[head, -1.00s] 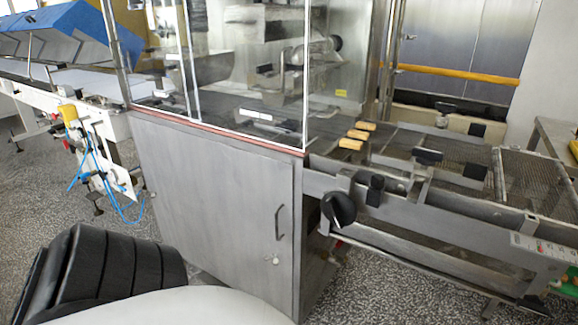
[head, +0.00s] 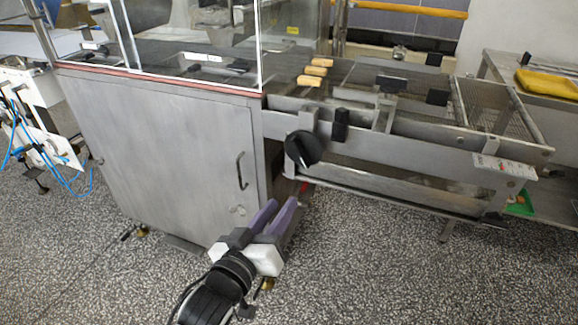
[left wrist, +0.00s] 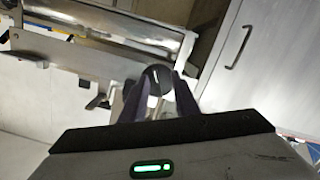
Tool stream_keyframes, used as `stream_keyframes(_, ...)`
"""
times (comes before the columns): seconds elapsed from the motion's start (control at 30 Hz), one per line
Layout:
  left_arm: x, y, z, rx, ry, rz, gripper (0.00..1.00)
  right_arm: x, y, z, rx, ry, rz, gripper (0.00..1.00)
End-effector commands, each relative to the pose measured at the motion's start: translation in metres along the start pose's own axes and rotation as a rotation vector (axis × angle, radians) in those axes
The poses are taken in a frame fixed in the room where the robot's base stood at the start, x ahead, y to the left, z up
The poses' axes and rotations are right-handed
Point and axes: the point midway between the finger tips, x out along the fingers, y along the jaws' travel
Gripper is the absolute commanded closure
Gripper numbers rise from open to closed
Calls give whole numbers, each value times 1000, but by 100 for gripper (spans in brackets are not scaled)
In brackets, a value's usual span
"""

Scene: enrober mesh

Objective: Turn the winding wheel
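The winding wheel is a black round knob (head: 303,148) on the side of the grey conveyor frame, just right of the metal cabinet. My left gripper (head: 282,202) has purple fingers and is below and slightly left of the wheel, apart from it and pointing up towards it. The fingers are open with nothing between them. In the left wrist view the wheel (left wrist: 158,77) shows beyond the gap between the fingertips (left wrist: 163,90). My right gripper is not in view.
The metal cabinet (head: 160,140) with a handle (head: 241,171) stands left of the wheel. The mesh conveyor (head: 490,105) extends right, with several biscuit-like bars (head: 314,71) at its left end. The speckled floor in front is clear.

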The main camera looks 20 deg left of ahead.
Motion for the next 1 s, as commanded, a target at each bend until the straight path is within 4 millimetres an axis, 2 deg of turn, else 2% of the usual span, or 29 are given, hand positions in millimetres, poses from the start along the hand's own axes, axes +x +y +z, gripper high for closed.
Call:
stream_keyframes(0.03, 6, 6, -19, -34, 53, 12, 72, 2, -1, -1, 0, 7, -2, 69)
stream_keyframes(0.1, 10, 10, -37, -67, 95, 21, 72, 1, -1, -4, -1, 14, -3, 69)
stream_keyframes(0.17, 15, 12, -44, -79, 110, 26, 72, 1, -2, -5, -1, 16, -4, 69)
stream_keyframes(0.27, 28, 13, -47, -81, 112, 27, 72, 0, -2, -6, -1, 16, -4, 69)
stream_keyframes(0.6, 88, 14, -52, -79, 108, 25, 72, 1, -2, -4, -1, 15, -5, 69)
stream_keyframes(0.7, 100, 14, -52, -79, 107, 25, 72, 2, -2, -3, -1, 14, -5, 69)
stream_keyframes(1.0, 111, 14, -53, -80, 105, 25, 72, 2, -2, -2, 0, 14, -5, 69)
